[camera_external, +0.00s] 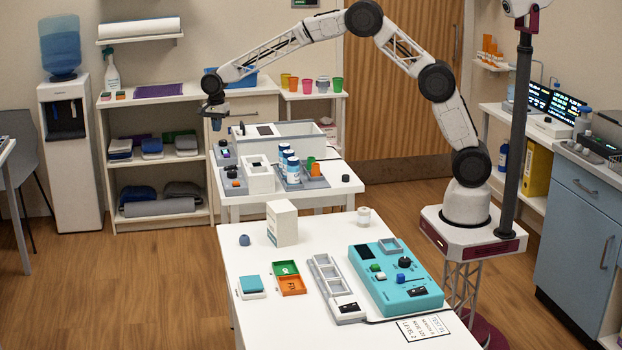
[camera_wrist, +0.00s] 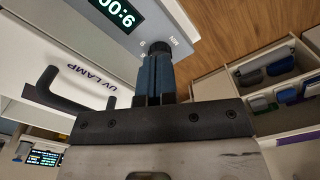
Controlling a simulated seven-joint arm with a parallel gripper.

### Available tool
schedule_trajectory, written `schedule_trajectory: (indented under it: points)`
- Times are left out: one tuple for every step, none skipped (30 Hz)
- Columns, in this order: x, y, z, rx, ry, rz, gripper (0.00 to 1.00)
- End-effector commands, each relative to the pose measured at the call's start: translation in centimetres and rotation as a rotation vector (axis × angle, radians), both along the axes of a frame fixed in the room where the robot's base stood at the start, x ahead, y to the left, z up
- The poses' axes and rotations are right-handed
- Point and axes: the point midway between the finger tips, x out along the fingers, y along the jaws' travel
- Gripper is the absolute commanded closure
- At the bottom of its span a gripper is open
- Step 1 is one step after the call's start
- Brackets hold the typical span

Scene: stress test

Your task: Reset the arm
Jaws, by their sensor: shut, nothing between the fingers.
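My gripper (camera_external: 216,122) hangs at the end of my extended arm, pointing down, over the left end of the rear white table. In the wrist view the blue-grey fingers of my gripper (camera_wrist: 154,75) are together with nothing between them. A dark knob (camera_wrist: 159,50) on a device panel lies just past the fingertips; I cannot tell whether they touch it. A white box marked UV LAMP (camera_wrist: 92,84) with a dark handle (camera_wrist: 52,88) and a lit display (camera_wrist: 113,14) is beside the fingers.
The rear table carries a large white-grey box (camera_external: 290,135), blue-white bottles (camera_external: 288,165) and a smaller white box (camera_external: 258,175). The front table (camera_external: 245,325) holds a teal panel (camera_external: 408,297), small trays (camera_external: 290,285) and a white carton (camera_external: 282,223). A dark post (camera_external: 518,110) stands beside my base.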

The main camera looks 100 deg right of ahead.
Motion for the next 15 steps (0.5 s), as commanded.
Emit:
schedule_trajectory:
  points:
    - [0.0, 0.1, 0.1, 0.0, -0.001, 0.002, 1.0]
    - [-0.1, 0.1, 0.2, 0.0, -0.001, 0.005, 1.0]
    - [-0.2, 0.3, 0.4, -0.001, -0.002, 0.01, 1.0]
    - [-0.2, 0.5, 0.5, -0.001, -0.002, 0.015, 1.0]
    - [-0.4, 0.6, 0.7, -0.001, -0.003, 0.021, 1.0]
    - [-0.5, 1.0, 1.0, -0.002, -0.003, 0.031, 1.0]
    - [-0.7, 1.2, 1.3, -0.003, -0.005, 0.04, 1.0]
    - [-0.9, 1.6, 1.6, -0.003, -0.006, 0.052, 1.0]
    - [-1.2, 2.1, 2.1, -0.005, -0.009, 0.07, 1.0]
    - [-1.5, 2.5, 2.5, -0.005, -0.01, 0.084, 1.0]
    - [-1.8, 3.0, 2.9, -0.006, -0.011, 0.101, 1.0]
    - [-2.2, 3.7, 3.6, -0.008, -0.014, 0.124, 1.0]
    - [-2.6, 4.3, 4.1, -0.009, -0.016, 0.144, 1.0]
    - [-2.9, 4.9, 4.6, -0.01, -0.018, 0.164, 1.0]
    - [-3.5, 5.7, 5.3, -0.012, -0.021, 0.192, 1.0]
